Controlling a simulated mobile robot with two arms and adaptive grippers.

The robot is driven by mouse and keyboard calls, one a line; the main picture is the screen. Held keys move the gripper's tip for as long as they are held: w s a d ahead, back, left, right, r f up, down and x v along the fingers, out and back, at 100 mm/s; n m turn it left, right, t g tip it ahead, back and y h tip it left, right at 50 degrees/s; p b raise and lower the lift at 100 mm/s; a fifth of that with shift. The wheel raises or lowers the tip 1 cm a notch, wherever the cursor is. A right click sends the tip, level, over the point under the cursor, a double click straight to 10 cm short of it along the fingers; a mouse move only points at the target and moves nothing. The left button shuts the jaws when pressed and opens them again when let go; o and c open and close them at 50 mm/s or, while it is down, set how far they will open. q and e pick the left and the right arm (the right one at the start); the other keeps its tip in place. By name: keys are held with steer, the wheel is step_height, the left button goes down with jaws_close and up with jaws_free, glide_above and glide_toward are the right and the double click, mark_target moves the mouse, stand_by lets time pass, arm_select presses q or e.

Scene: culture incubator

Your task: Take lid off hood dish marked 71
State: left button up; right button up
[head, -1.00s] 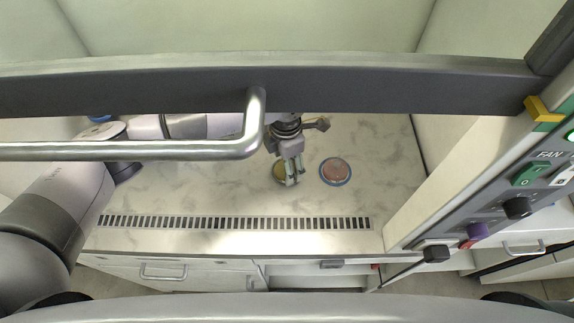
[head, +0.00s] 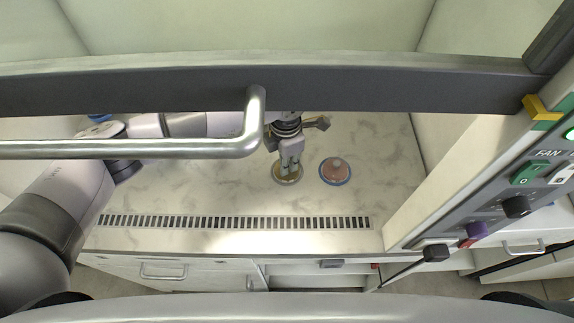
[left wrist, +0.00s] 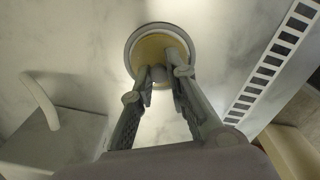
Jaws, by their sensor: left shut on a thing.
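A yellowish round dish (head: 284,182) with a pale rim stands on the hood's work surface. In the left wrist view the dish (left wrist: 160,42) has a small grey knob (left wrist: 158,73) over it, between my fingertips. My left gripper (head: 289,165) is over this dish and shut on the lid's knob. I cannot tell whether the lid is seated or raised. A pinkish dish (head: 335,175) with a blue rim and a pale knob on top stands just to the right, apart from my gripper. No number is readable on either dish. My right gripper is not in view.
A slotted vent strip (head: 235,222) runs along the front of the work surface. The dark sash bar (head: 400,87) and a metal handle (head: 150,150) cross above. A control panel (head: 520,205) is at right. The marble surface (head: 200,190) left of the dishes is clear.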

arm_select(q)
steer(key=shift+s+a+f, duration=0.1)
steer(key=shift+s+f, duration=0.05)
steer(key=shift+f, duration=0.1)
